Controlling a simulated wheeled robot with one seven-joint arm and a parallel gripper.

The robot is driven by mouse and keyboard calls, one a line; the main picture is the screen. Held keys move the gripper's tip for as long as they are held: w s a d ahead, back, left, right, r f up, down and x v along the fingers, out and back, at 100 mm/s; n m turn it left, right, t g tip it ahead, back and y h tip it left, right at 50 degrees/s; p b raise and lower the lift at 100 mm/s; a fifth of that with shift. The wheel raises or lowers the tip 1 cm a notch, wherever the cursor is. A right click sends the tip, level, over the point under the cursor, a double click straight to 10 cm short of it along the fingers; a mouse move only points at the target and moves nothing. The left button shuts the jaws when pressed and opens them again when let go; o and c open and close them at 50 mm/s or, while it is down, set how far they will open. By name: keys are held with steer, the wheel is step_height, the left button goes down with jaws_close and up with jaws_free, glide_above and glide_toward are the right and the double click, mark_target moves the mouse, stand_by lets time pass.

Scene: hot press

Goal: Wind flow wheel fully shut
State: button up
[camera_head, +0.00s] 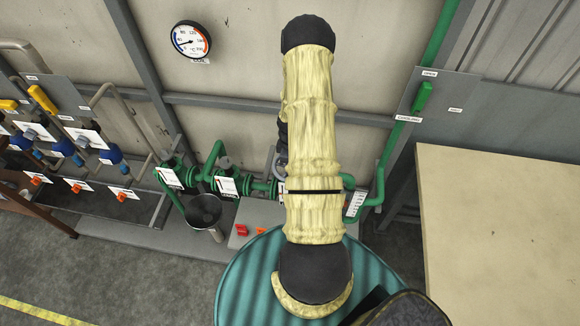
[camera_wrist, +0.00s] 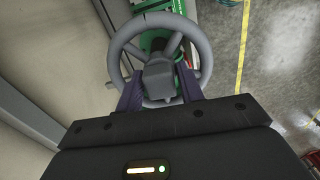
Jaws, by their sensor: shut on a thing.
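The flow wheel is a round grey handwheel (camera_wrist: 203,50) with spokes, at the top centre of the wrist view. Green pipework shows behind it. My gripper (camera_wrist: 158,90) has its two dark fingers at the wheel's near side, one on each side of the grey block at its middle. It is shut on the wheel. In the head view, my arm in its yellowish sleeve hides the gripper and most of the wheel; a small grey arc of the wheel (camera_head: 277,160) shows left of the arm.
A green pipe line (camera_head: 258,185) with white tags runs along the wall. A bucket (camera_head: 204,213) stands below it. A teal ribbed drum (camera_head: 245,280) is under my arm. A beige table (camera_head: 500,230) fills the right. A dial gauge (camera_head: 191,41) hangs on the wall. Open floor lies at left.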

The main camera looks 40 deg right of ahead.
steer(key=shift+w+f+m+b, duration=0.1)
steer(key=shift+m+b, duration=0.3)
steer(key=shift+m, duration=0.7)
steer(key=m+b, duration=0.1)
steer(key=m, duration=0.4)
steer(key=m+b, duration=0.1)
steer(key=m, duration=0.5)
steer(key=shift+m, duration=0.4)
steer(key=m+b, duration=0.1)
steer(key=m, duration=0.5)
